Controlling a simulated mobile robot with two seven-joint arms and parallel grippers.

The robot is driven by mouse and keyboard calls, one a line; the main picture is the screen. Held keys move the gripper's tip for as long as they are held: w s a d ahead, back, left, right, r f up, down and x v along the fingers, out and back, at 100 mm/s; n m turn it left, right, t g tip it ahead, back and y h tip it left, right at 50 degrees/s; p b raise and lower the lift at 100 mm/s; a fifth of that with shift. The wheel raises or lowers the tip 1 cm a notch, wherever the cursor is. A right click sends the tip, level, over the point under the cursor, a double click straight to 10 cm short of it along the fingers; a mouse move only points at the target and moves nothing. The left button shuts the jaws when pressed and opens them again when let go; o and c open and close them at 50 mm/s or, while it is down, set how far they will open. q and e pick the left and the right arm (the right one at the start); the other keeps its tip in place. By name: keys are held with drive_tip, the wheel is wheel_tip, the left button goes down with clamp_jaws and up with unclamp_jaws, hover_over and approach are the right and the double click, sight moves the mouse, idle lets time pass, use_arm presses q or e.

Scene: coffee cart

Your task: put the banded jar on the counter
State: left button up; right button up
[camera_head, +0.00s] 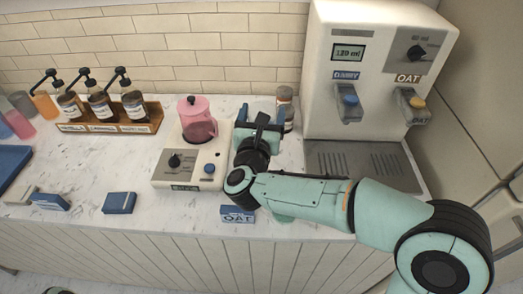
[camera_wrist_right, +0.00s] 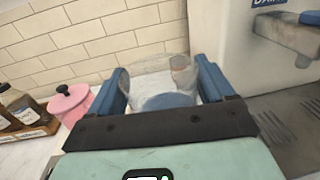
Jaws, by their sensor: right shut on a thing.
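My right gripper (camera_head: 262,122) is over the back of the counter, right of the pink jug. In the wrist view its blue fingers (camera_wrist_right: 166,88) are on either side of a clear jar (camera_wrist_right: 150,75) with a blue area low on it. The gripper is shut on this jar, seemingly the banded jar; its band is not clear. The wrist and fingers mostly hide it in the head view. The marble counter (camera_head: 90,180) lies below; I cannot tell whether the jar touches it.
A pink lidded jug (camera_head: 198,120) stands on a white machine (camera_head: 180,165) left of the gripper. A brown-and-white container (camera_head: 284,108) stands just behind it. The milk dispenser (camera_head: 375,70) is at the right. A blue OAT block (camera_head: 237,214) lies near the front edge.

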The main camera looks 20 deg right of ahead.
wheel_tip(320, 180, down, 11)
drive_tip(key=shift+f, duration=0.15)
idle(0.4)
drive_tip(key=shift+f+b, duration=0.15)
drive_tip(key=shift+b, duration=0.25)
drive_tip(key=o, duration=1.5)
drive_tip(key=shift+f, duration=0.1)
drive_tip(key=o, duration=0.3)
